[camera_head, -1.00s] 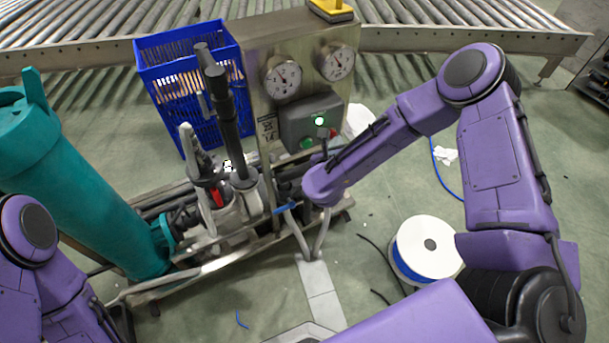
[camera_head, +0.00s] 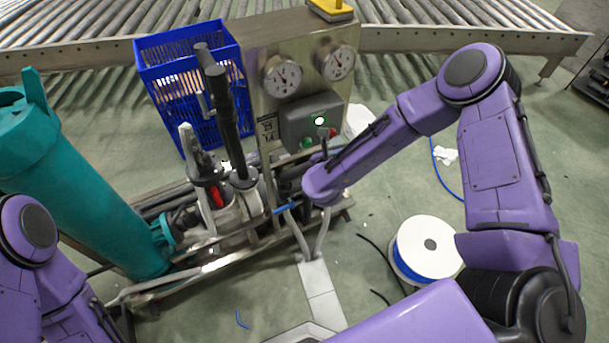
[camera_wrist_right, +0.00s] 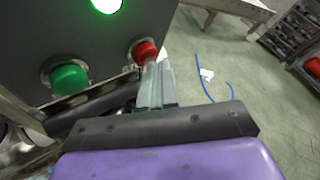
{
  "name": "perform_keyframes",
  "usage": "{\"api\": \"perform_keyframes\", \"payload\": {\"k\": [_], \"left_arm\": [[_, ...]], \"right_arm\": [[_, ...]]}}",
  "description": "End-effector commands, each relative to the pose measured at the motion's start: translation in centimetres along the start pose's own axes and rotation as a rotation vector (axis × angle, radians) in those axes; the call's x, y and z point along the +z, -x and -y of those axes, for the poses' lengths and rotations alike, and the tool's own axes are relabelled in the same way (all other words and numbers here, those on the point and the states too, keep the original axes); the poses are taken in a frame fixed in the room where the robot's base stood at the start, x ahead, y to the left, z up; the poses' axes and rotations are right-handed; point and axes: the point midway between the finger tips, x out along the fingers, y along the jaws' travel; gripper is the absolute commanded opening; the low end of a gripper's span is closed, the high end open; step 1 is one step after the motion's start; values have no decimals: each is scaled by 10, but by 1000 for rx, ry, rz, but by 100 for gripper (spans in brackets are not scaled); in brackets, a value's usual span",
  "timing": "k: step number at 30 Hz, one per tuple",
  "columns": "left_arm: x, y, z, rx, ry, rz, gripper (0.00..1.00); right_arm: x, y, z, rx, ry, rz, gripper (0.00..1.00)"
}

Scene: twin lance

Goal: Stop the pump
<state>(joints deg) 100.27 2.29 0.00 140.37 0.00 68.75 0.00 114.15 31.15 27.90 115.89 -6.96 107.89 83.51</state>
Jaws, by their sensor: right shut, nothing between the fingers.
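The grey control box (camera_head: 310,120) on the steel panel has a lit green lamp (camera_head: 319,121), a green button (camera_head: 307,143) and a red button (camera_head: 332,132). In the right wrist view the lamp (camera_wrist_right: 106,4) glows at the top, with the green button (camera_wrist_right: 69,78) at left. My right gripper (camera_wrist_right: 155,78) is shut and empty, its fingertips right at the red button (camera_wrist_right: 144,50). I cannot tell whether they touch or press it. In the head view the right gripper (camera_head: 325,140) is small beside the box. My left gripper is out of view; only its arm shows.
Two round gauges (camera_head: 283,76) (camera_head: 336,62) sit above the box. Black lever handles (camera_head: 222,110) and a teal cylinder (camera_head: 75,185) stand left. A blue crate (camera_head: 185,85) is behind. A white-topped spool (camera_head: 428,247) lies on the floor at right.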

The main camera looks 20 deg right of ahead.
Motion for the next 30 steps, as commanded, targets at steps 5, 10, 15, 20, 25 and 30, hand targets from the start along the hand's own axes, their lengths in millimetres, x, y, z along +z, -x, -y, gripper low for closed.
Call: {"api": "perform_keyframes", "payload": {"k": [5,10,15,20,25,30], "left_arm": [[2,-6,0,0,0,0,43],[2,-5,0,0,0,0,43],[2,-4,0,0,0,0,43],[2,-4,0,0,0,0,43],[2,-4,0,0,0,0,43],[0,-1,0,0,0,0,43]], "right_arm": [[2,-6,-3,-1,-2,0,0],[3,-6,-3,-1,-1,0,0],[3,-5,-2,-1,-1,0,0],[-1,0,1,1,0,0,0],[-2,0,2,-1,-1,1,0],[-4,6,6,-1,1,0,0]]}}
